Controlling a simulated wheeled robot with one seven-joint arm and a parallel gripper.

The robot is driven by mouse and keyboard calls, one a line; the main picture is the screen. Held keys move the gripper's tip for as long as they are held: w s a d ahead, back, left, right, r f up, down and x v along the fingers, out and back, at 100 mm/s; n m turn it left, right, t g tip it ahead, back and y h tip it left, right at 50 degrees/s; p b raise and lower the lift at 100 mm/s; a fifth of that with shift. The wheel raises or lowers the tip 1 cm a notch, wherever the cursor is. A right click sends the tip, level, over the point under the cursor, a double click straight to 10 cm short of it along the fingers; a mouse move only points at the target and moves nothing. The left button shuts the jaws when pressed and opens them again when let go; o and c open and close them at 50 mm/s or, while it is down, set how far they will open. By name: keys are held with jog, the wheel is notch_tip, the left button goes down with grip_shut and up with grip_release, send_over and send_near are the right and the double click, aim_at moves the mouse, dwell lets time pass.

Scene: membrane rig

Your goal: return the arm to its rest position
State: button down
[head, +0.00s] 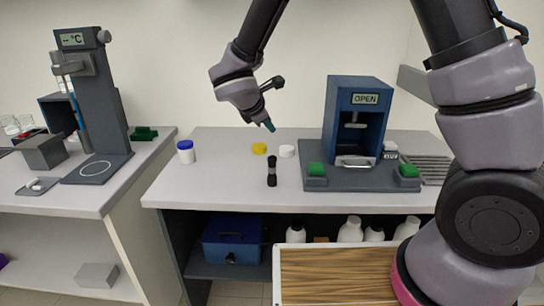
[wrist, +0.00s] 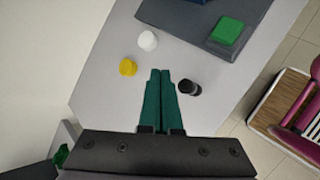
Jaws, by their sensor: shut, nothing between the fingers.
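My gripper (head: 269,125) is in the air above the back of the middle bench (head: 215,182), left of the blue rig. In the wrist view its two green fingers (wrist: 160,75) lie together with nothing between them. My arm comes in from the upper right of the head view and bends down to the gripper. Below the gripper, a yellow cap (head: 259,148) and a white cap (head: 287,151) lie on the bench. A small black cylinder (head: 272,172) stands nearer the front edge and shows beside the fingers in the wrist view (wrist: 189,87).
The blue rig (head: 340,110) reads OPEN and has green blocks (head: 316,169) at its front. A white jar with a blue lid (head: 186,152) stands at the bench's left. A dark stand with a °C display (head: 92,110) is on the left bench. A wood-topped tray (head: 335,272) is in front.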

jog(key=s+d+r+m+g, duration=0.25)
jog(key=d+r+m, duration=0.35)
jog(key=d, duration=0.3)
jog(key=s+d+r+m+g, duration=0.1)
jog(key=s+d+r+m, duration=0.2)
jog(key=d+r+m, duration=0.5)
jog(key=s+d+r+m+t+y, duration=0.1)
jog(key=s+d+r+m+y, duration=0.2)
jog(key=s+m, duration=0.3)
jog(key=s+d+r+m+t+y, duration=0.1)
jog(key=s+d+r+m+y, duration=0.2)
jog(key=s+d+r+m, duration=0.1)
jog(key=shift+s+d+r+m, duration=0.2)
jog(key=shift+s+d+m, duration=0.75)
jog(key=shift+s, duration=0.6)
jog(key=shift+a+t, duration=0.1)
jog(key=shift+t, duration=0.15)
